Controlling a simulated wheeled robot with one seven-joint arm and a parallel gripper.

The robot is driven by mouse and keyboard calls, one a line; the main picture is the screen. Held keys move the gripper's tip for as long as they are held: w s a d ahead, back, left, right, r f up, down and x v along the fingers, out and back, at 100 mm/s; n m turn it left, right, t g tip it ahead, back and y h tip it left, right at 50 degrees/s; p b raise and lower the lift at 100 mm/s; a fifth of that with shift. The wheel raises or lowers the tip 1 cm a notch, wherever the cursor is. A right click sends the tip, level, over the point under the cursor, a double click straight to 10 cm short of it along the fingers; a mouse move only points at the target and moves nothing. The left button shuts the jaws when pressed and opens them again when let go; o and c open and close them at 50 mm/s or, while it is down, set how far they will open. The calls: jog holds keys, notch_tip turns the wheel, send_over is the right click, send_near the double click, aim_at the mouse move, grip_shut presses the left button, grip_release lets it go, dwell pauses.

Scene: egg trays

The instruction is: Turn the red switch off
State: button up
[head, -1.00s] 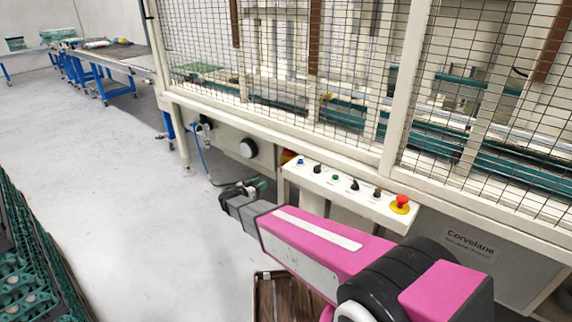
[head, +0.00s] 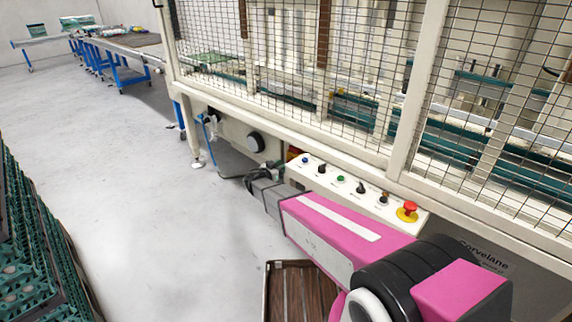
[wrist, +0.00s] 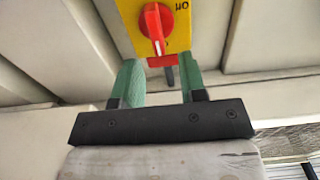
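The red switch (wrist: 155,26) is a rotary knob on a yellow plate (wrist: 180,32) at the top of the wrist view. Its handle points roughly up and down in that picture, and the plate's top is cut off. My gripper (wrist: 158,78) is open, with its two green fingers apart and nothing between them. The fingers point toward the switch from below it in the wrist view, and I see no contact. In the head view my gripper (head: 268,170) is beside the left end of the control panel, its fingers mostly hidden.
The control panel (head: 330,192) carries several small knobs and a red emergency button (head: 407,209) on yellow. A mesh-fenced machine (head: 290,60) stands behind it. A brown slatted crate (head: 300,285) is below my arm. Green egg trays (head: 30,250) stand at left. Open floor lies between.

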jog(key=x, duration=0.3)
jog(key=shift+w+d, duration=0.1)
jog(key=shift+d, duration=0.05)
grip_shut()
